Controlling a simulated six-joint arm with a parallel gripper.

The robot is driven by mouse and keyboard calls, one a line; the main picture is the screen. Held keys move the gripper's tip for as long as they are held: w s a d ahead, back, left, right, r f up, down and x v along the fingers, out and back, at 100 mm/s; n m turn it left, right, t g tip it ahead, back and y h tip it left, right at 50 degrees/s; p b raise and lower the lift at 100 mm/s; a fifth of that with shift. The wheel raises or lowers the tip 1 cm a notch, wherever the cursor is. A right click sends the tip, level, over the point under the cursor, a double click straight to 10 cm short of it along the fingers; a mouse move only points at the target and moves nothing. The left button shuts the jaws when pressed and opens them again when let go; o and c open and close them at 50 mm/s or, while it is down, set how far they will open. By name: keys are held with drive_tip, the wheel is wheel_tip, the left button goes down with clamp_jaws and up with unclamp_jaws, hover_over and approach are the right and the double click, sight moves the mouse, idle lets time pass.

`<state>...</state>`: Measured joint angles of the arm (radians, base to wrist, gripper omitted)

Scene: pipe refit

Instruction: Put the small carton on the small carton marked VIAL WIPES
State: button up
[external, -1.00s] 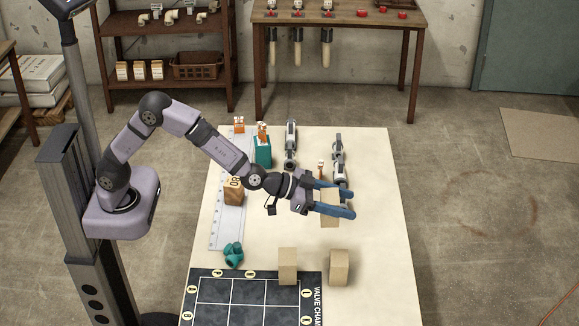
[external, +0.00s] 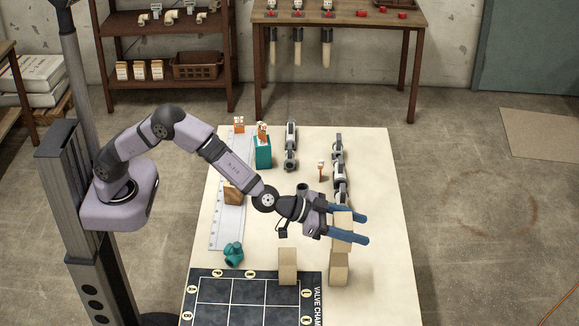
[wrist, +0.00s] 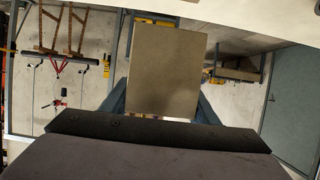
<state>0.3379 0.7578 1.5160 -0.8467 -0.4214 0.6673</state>
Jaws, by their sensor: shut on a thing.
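My gripper (external: 362,228) is shut on a small tan carton (external: 342,232), with one blue finger on each side of it. In the wrist view the held carton (wrist: 166,72) fills the middle between the fingers. In the external view it appears right above, or just behind, another tan carton (external: 339,270) on the table. I cannot tell whether the two touch. A third tan carton (external: 287,266) stands to the left, at the edge of the dark grid board. No VIAL WIPES marking is legible on any carton.
The dark grid board (external: 232,296) lies at the table's front left. A teal fitting (external: 233,254), a brown block (external: 232,195) and a teal holder (external: 263,152) stand on the left. Grey pipe assemblies (external: 339,170) lie behind my gripper. The table's right side is clear.

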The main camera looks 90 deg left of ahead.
drive_tip(key=shift+f, duration=2.65)
drive_tip(key=shift+f, duration=0.15)
drive_tip(key=shift+f, duration=0.15)
drive_tip(key=o, duration=1.2)
drive_tip(key=shift+c, duration=0.2)
drive_tip(key=b+v, duration=0.2)
drive_tip(key=v, duration=1)
drive_tip(key=shift+r, duration=0.2)
